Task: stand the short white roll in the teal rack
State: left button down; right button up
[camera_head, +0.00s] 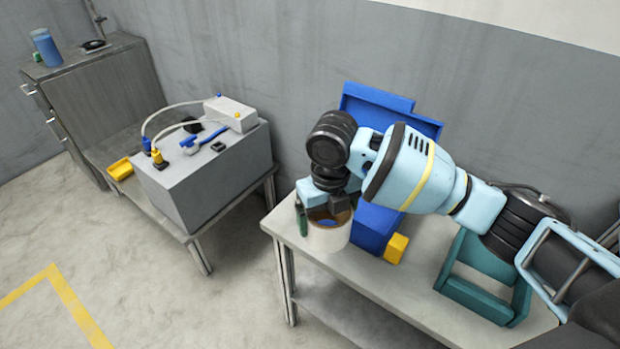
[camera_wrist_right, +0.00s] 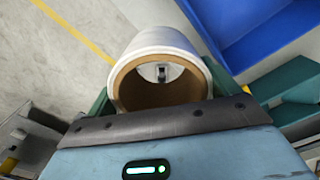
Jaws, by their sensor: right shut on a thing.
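The short white roll (camera_head: 328,236) has a brown core and stands near the left end of the table in the head view. My right gripper (camera_head: 326,212) comes down on it from above and is shut on it. In the right wrist view the white roll (camera_wrist_right: 165,50) sits between the green fingers, with its hollow brown core facing the camera. The teal rack (camera_head: 484,285) lies on the same table, to the right, partly hidden behind my right arm. My left gripper is not in view.
A blue bin (camera_head: 376,225) and a small yellow block (camera_head: 396,248) stand between the roll and the rack. The table (camera_head: 395,300) is bare along its front edge. A grey box (camera_head: 205,170) with cables stands on another table at the left.

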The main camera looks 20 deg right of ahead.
pick_arm(q)
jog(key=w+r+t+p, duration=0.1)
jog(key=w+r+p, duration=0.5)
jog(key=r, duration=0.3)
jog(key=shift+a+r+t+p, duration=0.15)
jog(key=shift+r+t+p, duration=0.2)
jog(key=shift+p, duration=0.4)
pick_arm(e)
jog(key=s+d+f+n, duration=0.1)
jog(key=s+d+n, duration=0.2)
jog(key=s+n, duration=0.6)
jog(key=s+d+f+n, duration=0.1)
jog(key=s+d+n, duration=0.2)
jog(key=s+n, duration=0.6)
jog(key=n, duration=1.6)
jog(key=shift+s+f, duration=0.4)
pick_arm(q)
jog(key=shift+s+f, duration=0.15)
